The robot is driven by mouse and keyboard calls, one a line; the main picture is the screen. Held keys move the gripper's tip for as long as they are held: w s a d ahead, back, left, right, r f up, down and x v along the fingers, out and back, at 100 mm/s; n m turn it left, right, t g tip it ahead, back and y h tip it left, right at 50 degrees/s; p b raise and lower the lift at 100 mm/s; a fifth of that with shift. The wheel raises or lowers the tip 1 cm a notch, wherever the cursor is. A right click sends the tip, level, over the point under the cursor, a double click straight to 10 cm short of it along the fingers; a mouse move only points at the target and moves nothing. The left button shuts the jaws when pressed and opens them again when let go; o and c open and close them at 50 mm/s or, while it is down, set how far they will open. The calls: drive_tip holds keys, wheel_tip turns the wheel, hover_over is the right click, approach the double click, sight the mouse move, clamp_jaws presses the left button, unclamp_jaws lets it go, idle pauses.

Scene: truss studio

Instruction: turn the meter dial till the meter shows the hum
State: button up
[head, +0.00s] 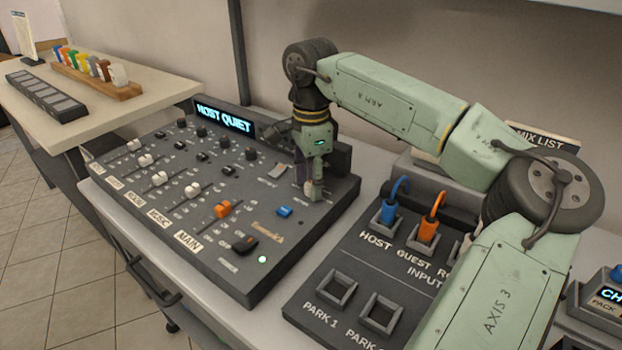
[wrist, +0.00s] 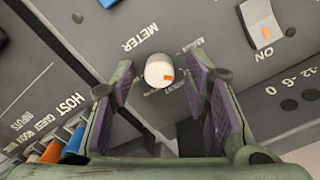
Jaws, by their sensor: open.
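My gripper (wrist: 161,82) is open, with one purple-padded finger on each side of the dial. I see gaps between the pads and the knob, so they do not look closed on it. In the head view my gripper (head: 313,190) points down at the right part of the desk and largely hides the dial. The meter display (head: 224,117) reads HOST QUIET.
To the right, the input panel (head: 300,305) holds blue and orange plugs. A rack of coloured pieces stands far left.

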drive_tip(key=shift+r, duration=0.1)
wheel_tip(320, 180, up, 12)
idle(0.5)
